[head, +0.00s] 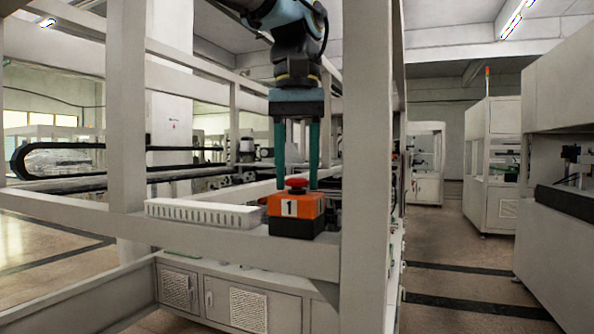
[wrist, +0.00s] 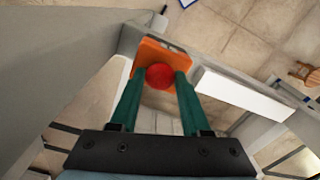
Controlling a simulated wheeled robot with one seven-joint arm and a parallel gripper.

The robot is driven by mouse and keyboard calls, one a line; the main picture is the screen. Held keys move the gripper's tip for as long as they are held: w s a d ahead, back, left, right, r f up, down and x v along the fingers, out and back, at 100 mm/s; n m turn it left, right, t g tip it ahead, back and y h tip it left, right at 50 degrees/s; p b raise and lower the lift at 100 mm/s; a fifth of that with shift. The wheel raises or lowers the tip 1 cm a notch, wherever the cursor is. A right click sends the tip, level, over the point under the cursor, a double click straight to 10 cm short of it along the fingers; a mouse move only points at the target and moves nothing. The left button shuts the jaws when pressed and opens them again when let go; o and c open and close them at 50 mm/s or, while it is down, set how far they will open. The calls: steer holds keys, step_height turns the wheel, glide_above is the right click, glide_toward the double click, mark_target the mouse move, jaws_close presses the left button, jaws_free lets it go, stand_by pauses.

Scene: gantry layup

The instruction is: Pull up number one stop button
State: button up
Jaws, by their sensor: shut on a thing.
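The number one stop button is a red mushroom cap (head: 297,183) on an orange and black box (head: 297,213) marked "1". The box sits on the grey gantry rail (head: 180,232). My gripper (head: 297,186) points straight down, with its two green fingers on either side of the red cap. The wrist view shows the red cap (wrist: 159,76) between the fingertips (wrist: 160,74), with the orange box top (wrist: 152,50) behind it. The fingers are shut on the cap. I cannot tell whether the cap is up or pressed in.
A white slotted duct (head: 205,213) lies on the rail left of the box; it also shows in the wrist view (wrist: 245,95). A thick grey upright post (head: 367,150) stands just right of the box. Another post (head: 126,110) stands farther left. The aisle floor at right (head: 450,255) is clear.

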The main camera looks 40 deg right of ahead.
jaws_close()
steer(key=shift+r, duration=0.2)
stand_by(0.4)
steer(key=o, duration=0.7)
jaws_free()
step_height(320, 180, up, 11)
steer(key=shift+f, duration=0.1)
